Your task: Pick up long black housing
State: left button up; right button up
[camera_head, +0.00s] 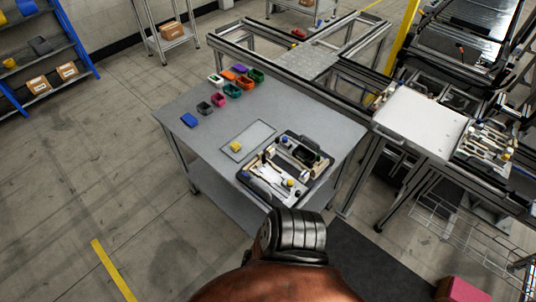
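A black fixture pallet (322,172) lies at the front right of the grey table (195,148). It carries several light blocks and dark parts, too small to tell apart clearly. A dark, frame-like part (301,152) lies at its back, and a long dark part (262,187) lies along its front left edge. I cannot tell which of these is the long black housing. Neither of my grippers is in view.
A flat grey tray (259,134) with a yellow block (236,146) lies left of the pallet. Several small coloured bins, including a blue one (189,120), stand along the table's back left. A white-topped station (415,122) stands to the right. The table's left front is clear.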

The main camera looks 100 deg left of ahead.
aim_at(302, 153)
jog(key=u, duration=1.85)
